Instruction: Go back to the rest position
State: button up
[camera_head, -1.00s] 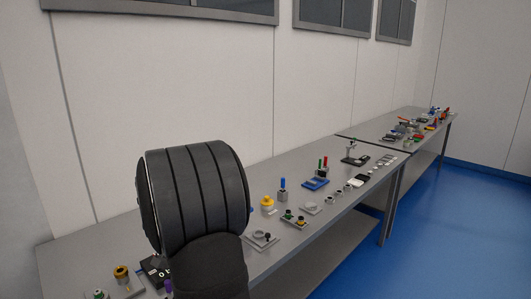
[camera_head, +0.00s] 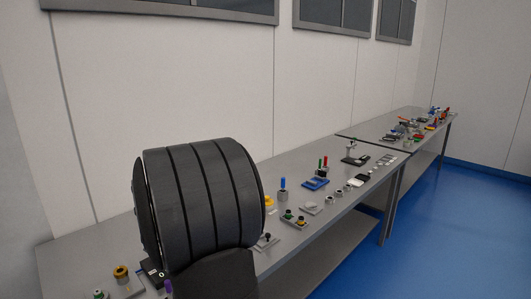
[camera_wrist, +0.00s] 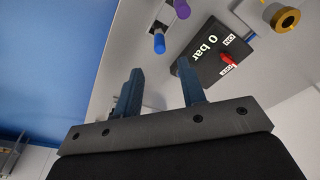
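My gripper (camera_wrist: 160,68) shows in the wrist view with its two blue-grey fingers apart and nothing between them. It is above the bench top, near a black box (camera_wrist: 212,55) with a "0 bar" display and a red lever (camera_wrist: 228,60). A blue-tipped peg (camera_wrist: 159,43) and a purple-tipped peg (camera_wrist: 182,9) stand close to the box. In the head view my dark arm fills the lower left foreground and my gripper is hidden.
A brass ring fitting (camera_wrist: 285,18) sits by the box. A long grey bench (camera_head: 350,208) carries several small parts, including a blue tray (camera_head: 315,184) and a black stand (camera_head: 354,160). A second bench (camera_head: 378,128) stands beyond. Blue floor (camera_head: 440,235) is clear at right.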

jog(key=f, duration=0.5)
jog(key=w+f, duration=0.1)
jog(key=f, duration=0.2)
jog(key=shift+w+f, duration=0.1)
jog(key=shift+f, duration=0.25)
jog(key=shift+w, duration=0.15)
notch_tip(320, 180, up, 4)
jog(key=shift+f, duration=0.25)
jog(key=s+d+r, duration=0.1)
jog(key=d+r, duration=0.6)
jog(key=d, duration=0.5)
jog(key=w+a+n, duration=0.1)
jog(key=w+a, duration=0.1)
jog(key=a, duration=1.5)
jog(key=w+a, duration=0.2)
jog(key=a, duration=1.5)
notch_tip(320, 180, down, 8)
jog(key=shift+s+a, duration=0.15)
jog(key=shift+a, duration=0.15)
jog(key=shift+o, duration=0.2)
